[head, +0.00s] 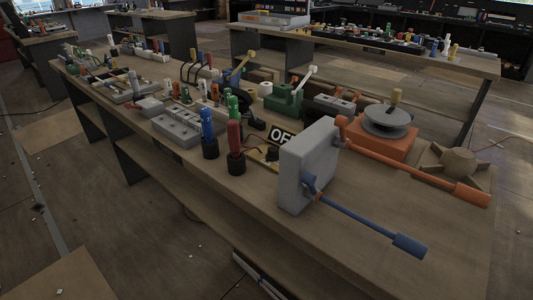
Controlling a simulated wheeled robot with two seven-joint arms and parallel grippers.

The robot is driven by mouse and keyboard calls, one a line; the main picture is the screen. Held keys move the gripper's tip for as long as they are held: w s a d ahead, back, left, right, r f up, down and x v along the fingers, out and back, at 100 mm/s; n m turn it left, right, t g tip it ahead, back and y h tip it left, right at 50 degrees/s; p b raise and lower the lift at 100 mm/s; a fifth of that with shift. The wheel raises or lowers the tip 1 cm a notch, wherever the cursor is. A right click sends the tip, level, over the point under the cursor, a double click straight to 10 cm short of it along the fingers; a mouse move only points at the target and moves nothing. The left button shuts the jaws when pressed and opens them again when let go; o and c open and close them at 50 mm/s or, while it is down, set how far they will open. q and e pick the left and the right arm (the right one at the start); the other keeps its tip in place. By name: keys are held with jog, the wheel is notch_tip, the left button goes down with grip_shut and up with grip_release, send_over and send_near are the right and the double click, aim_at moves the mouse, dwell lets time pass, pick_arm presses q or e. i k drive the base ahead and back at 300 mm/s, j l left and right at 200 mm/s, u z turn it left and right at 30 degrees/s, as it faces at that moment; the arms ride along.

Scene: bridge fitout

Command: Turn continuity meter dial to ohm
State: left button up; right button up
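I cannot pick out the continuity meter or its dial for certain in the head view. A small yellow and dark flat item (262,157) lies beside the OFF plate (281,135), partly hidden by the upright grey box (307,165); a thin red lead runs near it. It is too small to tell whether it has a dial. Neither of my grippers shows in the view.
The long wooden bench (395,190) is crowded. A blue-handled lever (370,229) juts from the grey box over the bench. Behind are an orange base with a grey disc (387,122), a brown star-shaped knob (458,162) and a green block (283,100). Red and blue-handled tools (235,140) stand left.

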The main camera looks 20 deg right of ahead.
aim_at(272, 154)
jog(key=i+j+z, duration=0.55)
jog(key=z, duration=0.15)
jog(key=j, duration=0.05)
